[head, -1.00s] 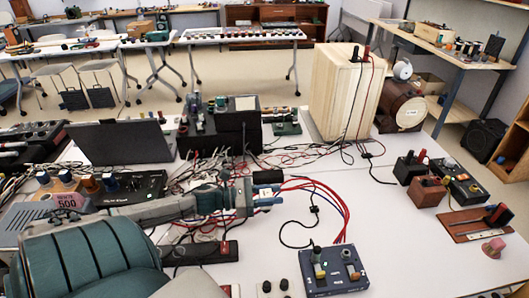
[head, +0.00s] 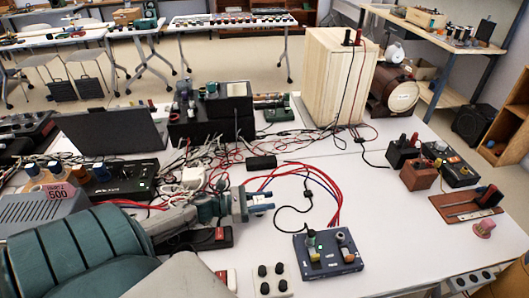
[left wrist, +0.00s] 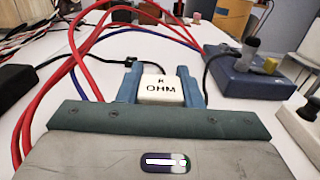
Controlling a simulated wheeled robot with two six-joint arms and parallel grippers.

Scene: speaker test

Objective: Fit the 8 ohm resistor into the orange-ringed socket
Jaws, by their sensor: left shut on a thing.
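My left gripper (head: 262,202) is shut on a small white block (left wrist: 160,89). In the head view the fingers point right, over the white table (head: 400,240), left of the blue box (head: 328,252). The block is hard to make out there. I cannot pick out an orange-ringed socket in either view. My right gripper is not in view.
The blue box with knobs also shows in the left wrist view (left wrist: 250,75). A white plate with black posts (head: 273,281) lies at the front. Red and blue cables (head: 322,180) loop behind the gripper. A black block (head: 261,162) lies beyond. Table space right of the blue box is clear.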

